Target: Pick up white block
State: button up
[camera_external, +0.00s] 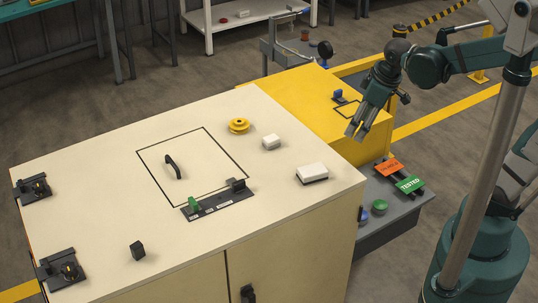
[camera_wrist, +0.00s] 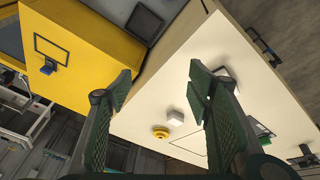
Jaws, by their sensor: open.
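A small white block (camera_external: 271,142) lies on the cream cabinet top (camera_external: 90,190), right of a yellow knob-like disc (camera_external: 238,125). A larger white block with a dark underside (camera_external: 312,172) lies nearer the cabinet's right edge. My gripper (camera_external: 355,130) is open and empty, raised to the right of both blocks and pointing down-left. In the wrist view its fingers (camera_wrist: 160,88) are spread wide. The small white block (camera_wrist: 175,118) shows between them, and the larger one (camera_wrist: 224,74) is partly hidden behind the right finger.
A black handle (camera_external: 172,167) and a dark strip with a green piece (camera_external: 217,199) are on the cabinet top. A yellow box (camera_external: 290,95) adjoins it behind. A grey shelf with orange and green signs (camera_external: 385,215) is at right.

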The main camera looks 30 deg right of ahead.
jog(key=w+a+n+g+p, duration=0.1)
jog(key=a+n+g+p, duration=0.1)
jog(key=a+n+p, duration=0.35)
jog(key=n+g+p, duration=0.2)
jog(key=n+p, duration=0.1)
jog(key=p, duration=0.1)
send_over(313, 169)
jog(key=d, duration=0.1)
notch_tip(313, 169, down, 2)
jog(key=shift+w+f+m+h, duration=0.1)
jog(key=shift+m+h, duration=0.15)
jog(key=shift+h, duration=0.15)
jog(key=shift+a+f+p, duration=0.2)
jog(key=shift+a+p, duration=0.15)
jog(key=shift+a, duration=0.15)
jog(key=shift+s+a+f, duration=0.1)
jog(key=shift+s, duration=0.1)
jog(key=shift+f, duration=1.3)
jog(key=shift+f, duration=0.2)
jog(key=shift+w+f, duration=0.1)
jog(key=shift+f, duration=2.3)
